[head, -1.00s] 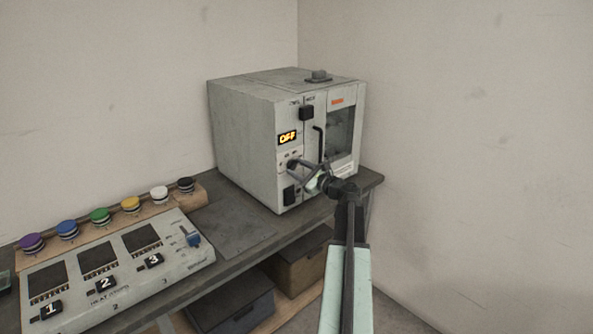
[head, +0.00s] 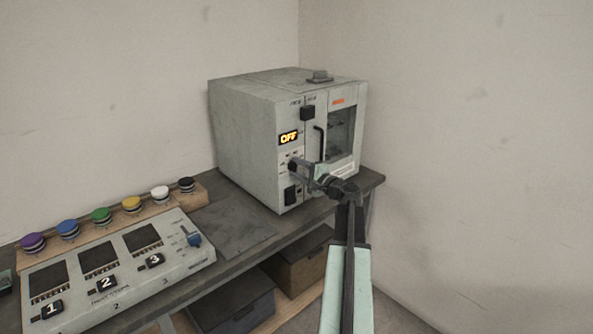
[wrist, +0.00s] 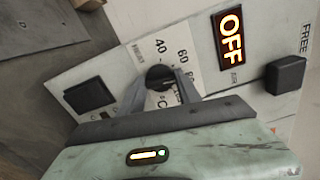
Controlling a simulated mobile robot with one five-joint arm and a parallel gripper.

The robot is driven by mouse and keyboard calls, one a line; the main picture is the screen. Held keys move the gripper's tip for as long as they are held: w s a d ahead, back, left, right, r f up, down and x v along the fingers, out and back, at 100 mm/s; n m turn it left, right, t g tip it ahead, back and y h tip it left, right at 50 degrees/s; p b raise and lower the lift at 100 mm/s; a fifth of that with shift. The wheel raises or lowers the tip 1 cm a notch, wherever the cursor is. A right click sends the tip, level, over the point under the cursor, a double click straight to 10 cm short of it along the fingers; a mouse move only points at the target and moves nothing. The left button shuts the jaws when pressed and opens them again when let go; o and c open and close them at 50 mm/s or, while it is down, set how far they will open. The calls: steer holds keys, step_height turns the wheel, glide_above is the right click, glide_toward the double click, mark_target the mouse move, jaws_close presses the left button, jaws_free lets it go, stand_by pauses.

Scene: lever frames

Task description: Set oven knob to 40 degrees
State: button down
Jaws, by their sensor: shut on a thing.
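The oven (head: 245,140) is a grey box on the bench, and its display (head: 288,137) reads OFF. The black round oven knob (wrist: 160,77) sits below the display, on a white dial plate with 40, 60 and 80 marks; the 40 mark (wrist: 159,48) shows above the knob in the wrist view. My gripper (head: 296,167) reaches the oven front from the right. In the wrist view my gripper (wrist: 162,85) has its two grey fingers on either side of the knob, shut on it. The knob's lower part and some dial marks are hidden.
Black square buttons (head: 307,113) stand above and below the display area. The oven door handle (head: 318,143) is close to the right of my gripper.

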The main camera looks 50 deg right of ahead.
steer(key=n, duration=1)
steer(key=shift+n, duration=0.4)
steer(key=shift+d+n, duration=0.1)
steer(key=shift+n, duration=2)
steer(key=c, duration=0.8)
jaws_free()
steer(key=shift+c, duration=0.2)
